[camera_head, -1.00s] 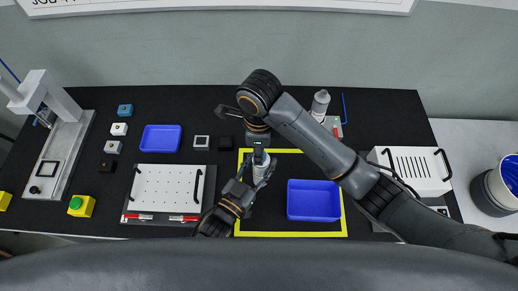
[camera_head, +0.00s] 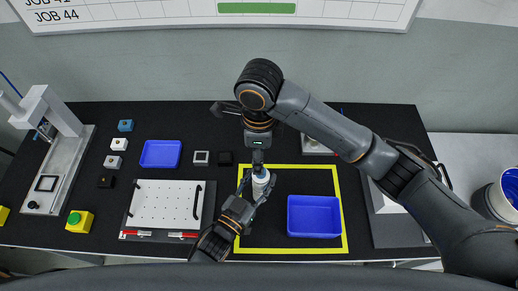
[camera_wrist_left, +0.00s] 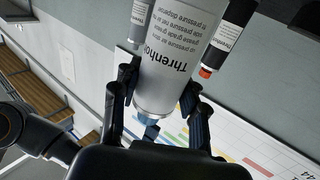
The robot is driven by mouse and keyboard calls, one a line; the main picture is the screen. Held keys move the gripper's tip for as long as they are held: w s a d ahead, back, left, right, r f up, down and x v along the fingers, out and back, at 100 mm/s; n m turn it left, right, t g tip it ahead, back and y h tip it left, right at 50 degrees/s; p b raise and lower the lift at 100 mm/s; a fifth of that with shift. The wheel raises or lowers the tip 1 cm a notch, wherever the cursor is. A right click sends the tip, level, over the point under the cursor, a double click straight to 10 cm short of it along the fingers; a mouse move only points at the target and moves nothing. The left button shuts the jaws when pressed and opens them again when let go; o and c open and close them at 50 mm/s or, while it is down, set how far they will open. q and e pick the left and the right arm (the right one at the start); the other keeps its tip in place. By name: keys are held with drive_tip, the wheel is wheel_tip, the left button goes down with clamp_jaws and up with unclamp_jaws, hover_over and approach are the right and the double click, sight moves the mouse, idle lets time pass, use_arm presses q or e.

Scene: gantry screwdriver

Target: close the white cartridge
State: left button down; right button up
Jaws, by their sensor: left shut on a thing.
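The white cartridge (camera_head: 261,184) stands roughly upright above the yellow-outlined area. My left gripper (camera_head: 252,194) comes from the lower left and is shut around its lower part. In the left wrist view the printed cartridge (camera_wrist_left: 175,70) sits between my left fingers (camera_wrist_left: 158,112), with a blue tip (camera_wrist_left: 149,121) beyond its near end. My right gripper (camera_head: 258,158) hangs from above, right over the cartridge's top.
An empty-looking blue tray (camera_head: 314,217) lies inside the yellow outline (camera_head: 341,218), right of the cartridge. A white perforated plate (camera_head: 165,204) and another blue tray (camera_head: 160,153) lie to the left. My right arm covers much of the right side.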

drive_tip(key=shift+r, duration=0.7)
use_arm(q)
drive_tip(key=c, duration=0.6)
unclamp_jaws()
drive_tip(key=shift+c, duration=0.2)
drive_tip(key=v, duration=1.2)
drive_tip(key=shift+f, duration=0.1)
